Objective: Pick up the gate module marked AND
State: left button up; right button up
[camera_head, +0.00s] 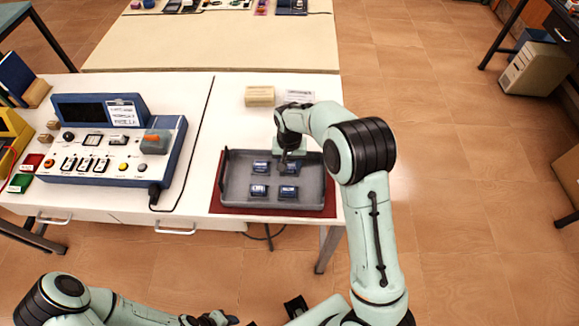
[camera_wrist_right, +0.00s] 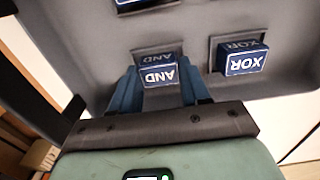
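The AND module (camera_wrist_right: 158,75), a small dark blue block with white lettering, sits in the grey tray (camera_head: 231,200). Its label reads upside down in the right wrist view. In the head view it seems to be the upper right block (camera_head: 291,169), partly covered by my right gripper (camera_head: 290,157). In the wrist view my right gripper (camera_wrist_right: 160,88) is open, with its blue fingers on either side of the AND module. I cannot tell whether they touch it. My left gripper (camera_head: 210,319) is low at the bottom edge, its fingers unclear.
The XOR module (camera_wrist_right: 243,63) sits beside the AND module. Other blue modules (camera_head: 258,191) lie in the tray, which rests on a dark red mat (camera_head: 225,211). A blue-and-white console (camera_head: 110,150) stands left. A beige block (camera_head: 260,96) lies behind the tray.

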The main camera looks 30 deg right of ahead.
jog(key=c, duration=0.3)
jog(key=shift+r, duration=0.1)
jog(key=shift+c, duration=0.2)
